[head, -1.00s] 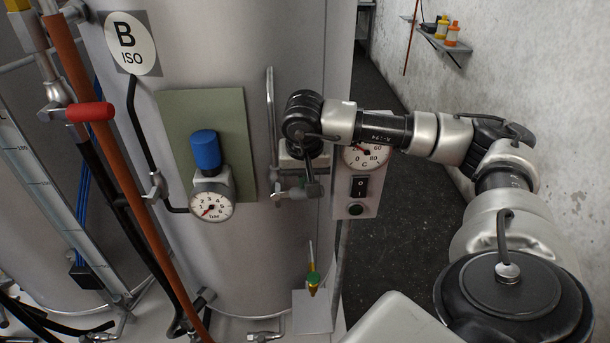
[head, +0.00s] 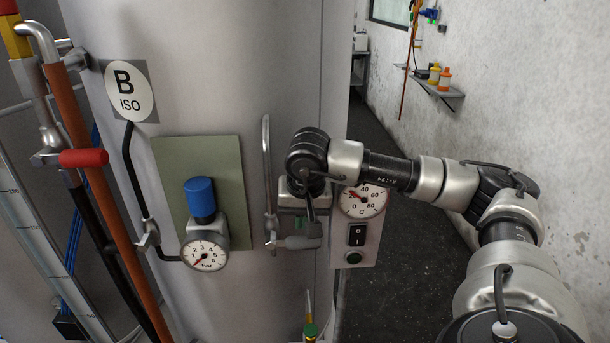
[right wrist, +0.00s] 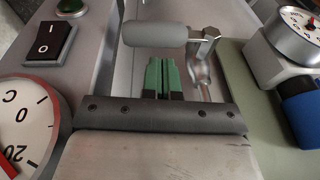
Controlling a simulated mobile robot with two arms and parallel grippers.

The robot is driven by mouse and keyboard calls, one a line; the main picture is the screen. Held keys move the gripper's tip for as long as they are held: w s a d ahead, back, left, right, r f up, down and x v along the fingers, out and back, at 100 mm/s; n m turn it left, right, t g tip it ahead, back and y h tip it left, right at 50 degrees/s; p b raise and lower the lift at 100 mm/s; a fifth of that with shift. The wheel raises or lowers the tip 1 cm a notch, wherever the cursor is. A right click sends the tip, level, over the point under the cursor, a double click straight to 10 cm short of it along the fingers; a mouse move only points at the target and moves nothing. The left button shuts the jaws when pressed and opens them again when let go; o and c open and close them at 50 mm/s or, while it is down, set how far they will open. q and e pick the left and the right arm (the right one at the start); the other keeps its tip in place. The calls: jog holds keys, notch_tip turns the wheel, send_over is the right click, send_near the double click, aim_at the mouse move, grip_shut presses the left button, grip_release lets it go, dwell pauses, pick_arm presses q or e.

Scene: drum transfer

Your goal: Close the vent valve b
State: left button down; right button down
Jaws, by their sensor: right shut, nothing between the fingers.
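A small lever valve with a grey handle (head: 300,242) sits at the foot of a thin vertical pipe (head: 267,170) on the tank marked B. The handle points right, level, across the pipe. I see no label on this valve. In the right wrist view the grey handle (right wrist: 160,33) lies across, just beyond the fingertips, with a bolt at its pivot end. My right gripper (right wrist: 165,68) has green fingers shut together and empty, close to the handle; I cannot tell if they touch it. In the head view my wrist hides most of the gripper. My left gripper is out of view.
A regulator with a blue knob (head: 201,198) and gauge is left of the valve. A switch box (head: 356,236) and temperature gauge (head: 362,202) are close on the right. A red-handled valve (head: 84,158) and hoses stand further left. The floor aisle (head: 400,240) is free.

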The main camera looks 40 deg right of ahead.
jog(key=v, duration=0.1)
jog(key=b+v, duration=0.1)
jog(key=v, duration=0.2)
jog(key=shift+w+d+r, duration=0.2)
jog(key=shift+d+r, duration=0.05)
jog(key=shift+d, duration=0.1)
jog(key=w+d+v, duration=0.1)
jog(key=v, duration=0.5)
send_over(306, 243)
pick_arm(q)
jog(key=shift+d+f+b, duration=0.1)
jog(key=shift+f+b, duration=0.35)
jog(key=shift+b, duration=0.05)
pick_arm(e)
jog(key=shift+r, duration=0.55)
